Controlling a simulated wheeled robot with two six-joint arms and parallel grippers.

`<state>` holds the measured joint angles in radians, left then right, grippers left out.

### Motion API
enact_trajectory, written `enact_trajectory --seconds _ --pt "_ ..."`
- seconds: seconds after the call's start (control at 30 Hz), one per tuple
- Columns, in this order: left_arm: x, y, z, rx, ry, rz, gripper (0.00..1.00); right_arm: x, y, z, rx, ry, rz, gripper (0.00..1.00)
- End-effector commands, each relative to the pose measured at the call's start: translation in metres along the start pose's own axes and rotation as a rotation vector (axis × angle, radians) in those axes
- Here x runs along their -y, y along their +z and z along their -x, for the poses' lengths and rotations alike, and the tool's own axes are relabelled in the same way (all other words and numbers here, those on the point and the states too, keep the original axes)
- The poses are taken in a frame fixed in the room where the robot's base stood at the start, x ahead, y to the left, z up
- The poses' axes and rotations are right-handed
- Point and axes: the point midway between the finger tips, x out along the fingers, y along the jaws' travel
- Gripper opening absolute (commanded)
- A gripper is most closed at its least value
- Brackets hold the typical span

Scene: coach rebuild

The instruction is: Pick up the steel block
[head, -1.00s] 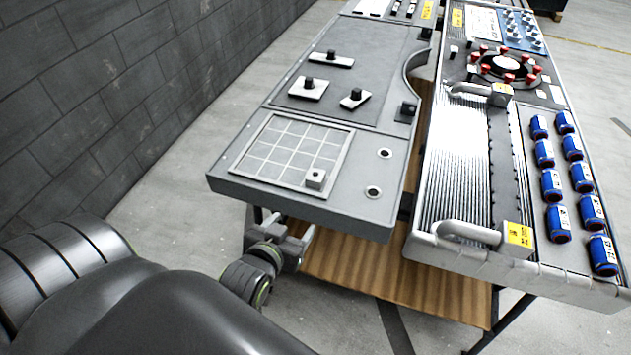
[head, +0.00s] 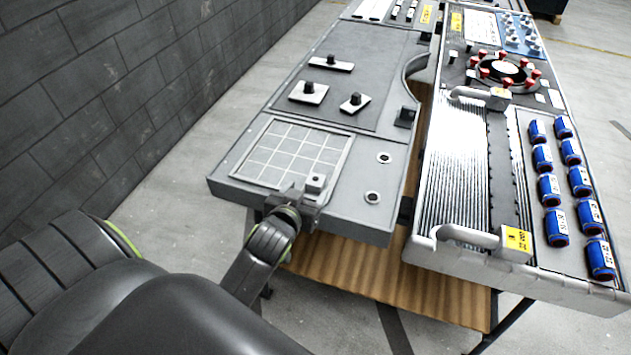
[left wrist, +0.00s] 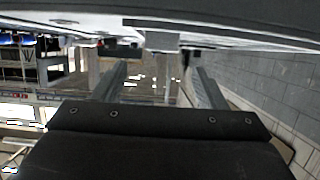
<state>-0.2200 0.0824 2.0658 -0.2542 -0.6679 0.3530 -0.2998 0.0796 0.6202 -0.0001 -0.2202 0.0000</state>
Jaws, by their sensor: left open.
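The small steel block (head: 316,180) sits at the front right corner of the gridded plate (head: 262,172) on the grey workbench. My left gripper (head: 307,194) is at the bench's front edge, close to the block on its near side. The left wrist view shows the two open fingers (left wrist: 160,78) apart, with the light grey block (left wrist: 162,41) ahead and between them. No grip on the block shows, and I cannot tell whether a finger touches it. My right gripper is in neither view.
On the bench are two ringed holes (head: 373,197) right of the plate and several black-knobbed parts (head: 309,92) behind. A second bench at right carries a ribbed silver panel (head: 455,170) with handles and several blue cylinders (head: 556,226). A brick wall (head: 80,90) stands left.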

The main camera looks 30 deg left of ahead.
Motion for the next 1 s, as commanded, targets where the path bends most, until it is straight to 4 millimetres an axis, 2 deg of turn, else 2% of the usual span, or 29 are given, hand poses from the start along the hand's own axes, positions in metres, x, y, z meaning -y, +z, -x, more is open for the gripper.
enact_trajectory --seconds 0.23,0.6,0.9,0.93,1.0 --pt "0.000 0.001 -0.013 0.000 0.000 -0.002 0.65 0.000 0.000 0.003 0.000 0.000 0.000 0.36" --pt "0.001 0.004 -0.054 -0.001 0.001 -0.001 0.65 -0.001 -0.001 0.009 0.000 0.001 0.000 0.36" --pt "0.001 0.005 -0.058 0.000 0.001 -0.001 0.65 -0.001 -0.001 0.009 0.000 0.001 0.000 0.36" --pt "0.001 0.005 -0.058 0.000 0.001 -0.001 0.64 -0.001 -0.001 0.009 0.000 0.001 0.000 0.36" --pt "0.001 0.005 -0.058 0.000 0.001 -0.001 0.55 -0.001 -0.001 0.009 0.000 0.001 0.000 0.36"
